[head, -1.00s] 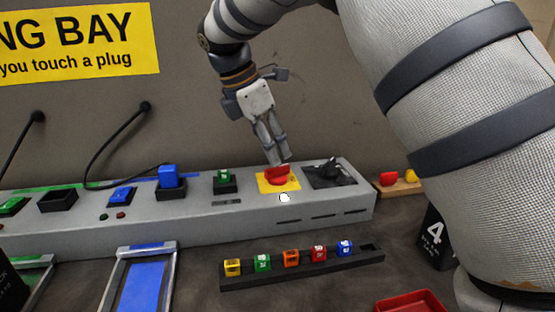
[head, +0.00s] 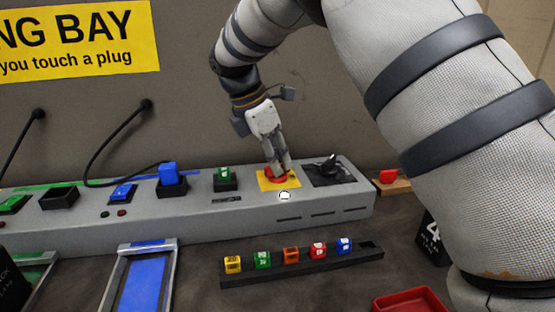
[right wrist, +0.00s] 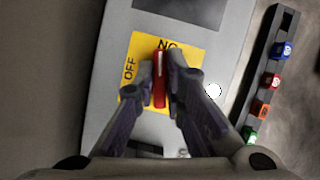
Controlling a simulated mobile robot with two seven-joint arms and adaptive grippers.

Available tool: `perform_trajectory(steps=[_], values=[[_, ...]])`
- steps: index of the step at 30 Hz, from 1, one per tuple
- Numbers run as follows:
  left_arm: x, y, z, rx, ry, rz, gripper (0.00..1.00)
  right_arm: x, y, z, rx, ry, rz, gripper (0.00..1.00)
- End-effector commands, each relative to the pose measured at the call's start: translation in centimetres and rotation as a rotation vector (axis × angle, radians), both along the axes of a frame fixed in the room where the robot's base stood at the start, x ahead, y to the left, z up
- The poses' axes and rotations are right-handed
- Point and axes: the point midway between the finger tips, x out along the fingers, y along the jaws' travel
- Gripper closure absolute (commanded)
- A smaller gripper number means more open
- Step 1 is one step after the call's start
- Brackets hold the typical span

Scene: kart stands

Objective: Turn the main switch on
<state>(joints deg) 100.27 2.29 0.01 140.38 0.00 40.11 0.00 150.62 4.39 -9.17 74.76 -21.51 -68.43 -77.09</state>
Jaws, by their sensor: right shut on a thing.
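The main switch is a red knob (right wrist: 160,80) on a yellow plate (head: 264,186) on top of the grey console. In the right wrist view the plate (right wrist: 192,50) shows the word OFF and a partly hidden second word, and the red handle lies between my fingers. My right gripper (head: 279,172) reaches down from above and is shut on the red knob, with a finger on each side. In the head view the fingers hide much of the knob. My left gripper is not in view.
The grey console (head: 225,222) carries a black lever panel (head: 345,181), a green plug (head: 224,173) and blue plugs (head: 169,175). A black rack (head: 300,271) with several coloured cubes lies in front. A red tray (head: 408,301) stands at front right.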

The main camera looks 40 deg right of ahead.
Motion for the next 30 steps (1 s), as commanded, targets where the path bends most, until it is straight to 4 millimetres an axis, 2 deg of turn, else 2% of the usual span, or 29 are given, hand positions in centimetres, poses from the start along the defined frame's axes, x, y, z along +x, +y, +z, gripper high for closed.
perform_trajectory(steps=[6, 14, 15, 17, 18, 30], values=[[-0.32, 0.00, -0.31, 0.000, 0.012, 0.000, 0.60, 0.01, -0.04, -0.46, 0.000, 0.008, -0.255, 1.00], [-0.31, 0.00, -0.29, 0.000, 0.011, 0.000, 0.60, -0.12, 0.02, -0.41, 0.003, 0.009, -0.275, 1.00], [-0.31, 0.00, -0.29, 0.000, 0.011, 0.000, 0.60, -0.12, 0.02, -0.43, 0.003, 0.010, -0.275, 0.85], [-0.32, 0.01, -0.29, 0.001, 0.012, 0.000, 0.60, -0.12, 0.02, -0.43, 0.003, 0.011, -0.274, 0.71], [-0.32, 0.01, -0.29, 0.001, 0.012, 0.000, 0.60, -0.12, 0.02, -0.43, 0.003, 0.011, -0.274, 0.69], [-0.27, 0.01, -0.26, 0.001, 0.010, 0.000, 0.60, -0.01, 0.08, -0.08, 0.002, 0.006, -0.271, 0.69]])
